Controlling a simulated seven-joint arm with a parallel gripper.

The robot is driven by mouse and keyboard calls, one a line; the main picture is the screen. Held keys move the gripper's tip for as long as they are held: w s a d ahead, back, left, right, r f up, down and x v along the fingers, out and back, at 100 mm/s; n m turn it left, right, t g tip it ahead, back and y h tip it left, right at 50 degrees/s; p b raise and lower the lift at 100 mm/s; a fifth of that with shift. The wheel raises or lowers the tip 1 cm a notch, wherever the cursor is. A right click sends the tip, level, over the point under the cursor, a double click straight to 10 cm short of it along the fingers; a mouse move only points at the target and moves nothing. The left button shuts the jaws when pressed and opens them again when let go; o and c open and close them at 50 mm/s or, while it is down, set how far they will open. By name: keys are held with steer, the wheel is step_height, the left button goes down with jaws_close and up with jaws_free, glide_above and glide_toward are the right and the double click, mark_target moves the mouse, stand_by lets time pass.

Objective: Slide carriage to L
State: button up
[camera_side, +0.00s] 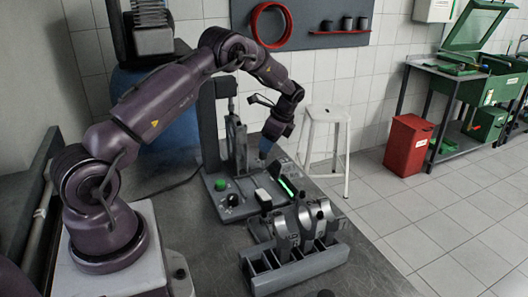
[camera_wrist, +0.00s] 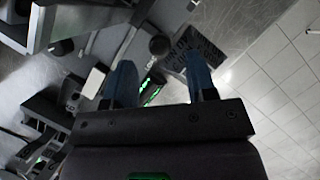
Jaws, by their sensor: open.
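A grey bench machine (camera_side: 222,207) stands on the worktop, with an upright column (camera_side: 209,125) at its back. Its base carries a green button (camera_side: 221,185), a black knob (camera_side: 233,200), a white block (camera_side: 263,198) and a lit green display (camera_side: 288,187). I cannot tell for certain which part is the carriage, and no L mark is readable in the side view. My gripper (camera_side: 265,149) points down above the back right of the base. In the wrist view its two blue fingers (camera_wrist: 162,80) are apart, with nothing held between them. The green display (camera_wrist: 150,94) shows behind them.
A grey rack (camera_side: 295,266) holding several metal engine parts stands at the front of the machine. The worktop is clear between my base and the machine.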

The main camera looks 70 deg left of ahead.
steer(key=shift+x, duration=2.15)
steer(key=shift+c, duration=0.5)
